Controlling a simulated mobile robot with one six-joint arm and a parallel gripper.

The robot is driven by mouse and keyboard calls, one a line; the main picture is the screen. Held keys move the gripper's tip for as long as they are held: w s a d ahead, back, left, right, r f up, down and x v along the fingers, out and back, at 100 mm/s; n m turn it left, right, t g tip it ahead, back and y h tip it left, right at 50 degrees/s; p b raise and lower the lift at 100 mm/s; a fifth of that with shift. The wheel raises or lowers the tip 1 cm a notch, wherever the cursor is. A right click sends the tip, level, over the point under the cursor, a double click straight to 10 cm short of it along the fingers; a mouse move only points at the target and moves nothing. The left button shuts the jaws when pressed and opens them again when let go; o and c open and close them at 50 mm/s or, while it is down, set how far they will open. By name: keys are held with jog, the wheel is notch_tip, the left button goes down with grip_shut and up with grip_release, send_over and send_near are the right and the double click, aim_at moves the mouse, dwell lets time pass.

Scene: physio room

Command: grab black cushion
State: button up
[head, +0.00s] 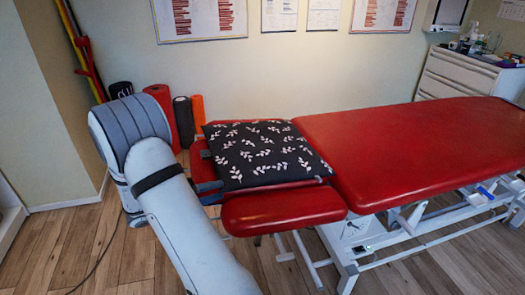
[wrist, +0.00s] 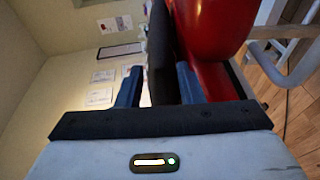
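The black cushion (head: 265,152) with a white leaf pattern lies flat on the head end of the red treatment table (head: 420,140). My gripper (head: 210,191) is at the cushion's near left edge, partly hidden by my arm in the head view. In the wrist view, my gripper (wrist: 158,85) is open, with its two dark blue fingers apart. The cushion's dark edge (wrist: 160,55) lies between them. It is close to the right finger, and a light gap shows beside the left finger. Whether the right finger touches it I cannot tell.
The red headrest pad (head: 283,208) lies in front of the cushion. Red, black and orange rolls (head: 183,120) stand by the wall behind my arm. A white drawer cabinet (head: 465,75) is at the back right. Wooden floor is open at the front left.

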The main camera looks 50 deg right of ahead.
aim_at(232, 186)
jog(key=x, duration=0.6)
jog(key=shift+a, duration=0.1)
jog(key=shift+c, duration=0.5)
grip_shut()
